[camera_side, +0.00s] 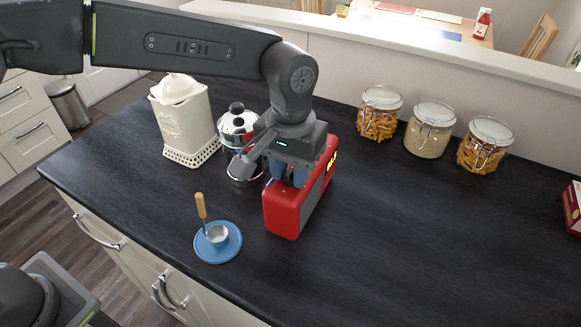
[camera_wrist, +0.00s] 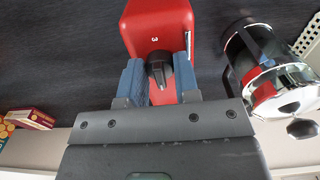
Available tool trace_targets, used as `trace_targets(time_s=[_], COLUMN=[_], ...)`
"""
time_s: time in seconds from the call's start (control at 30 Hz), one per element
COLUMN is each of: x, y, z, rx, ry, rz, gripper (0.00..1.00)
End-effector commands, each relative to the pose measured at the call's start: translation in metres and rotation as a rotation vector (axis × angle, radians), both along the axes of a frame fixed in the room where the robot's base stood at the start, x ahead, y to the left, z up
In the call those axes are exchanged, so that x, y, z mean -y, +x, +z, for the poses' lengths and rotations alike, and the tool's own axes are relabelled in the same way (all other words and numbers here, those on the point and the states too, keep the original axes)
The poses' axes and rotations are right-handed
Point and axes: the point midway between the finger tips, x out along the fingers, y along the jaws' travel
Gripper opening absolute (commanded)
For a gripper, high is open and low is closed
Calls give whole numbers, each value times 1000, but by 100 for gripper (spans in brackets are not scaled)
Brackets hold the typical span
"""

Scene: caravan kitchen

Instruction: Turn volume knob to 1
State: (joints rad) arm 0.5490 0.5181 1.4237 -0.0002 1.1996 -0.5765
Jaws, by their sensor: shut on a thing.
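A red box-shaped device (camera_side: 287,214) stands on the dark counter in the side view. In the wrist view its red face (camera_wrist: 150,22) carries a black volume knob (camera_wrist: 158,66) and a white "3" near the top edge of the picture. My gripper (camera_wrist: 160,76), with blue fingers, is shut on the knob, one finger on each side. The knob's pointer and the other numbers are hidden or unclear.
A steel pot (camera_side: 238,124) stands close behind my gripper, beside a cream canister (camera_side: 184,122). Several glass jars (camera_side: 430,131) stand along the back ledge.

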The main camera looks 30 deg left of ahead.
Motion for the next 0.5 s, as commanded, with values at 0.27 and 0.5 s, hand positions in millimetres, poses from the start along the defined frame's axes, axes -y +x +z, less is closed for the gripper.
trace_targets(time_s=[0.27, 0.5], x=[0, 0], y=[0, 0], z=[0, 0], rx=[0, 0], ry=[0, 0], rz=[-1, -1], gripper=[51, 56])
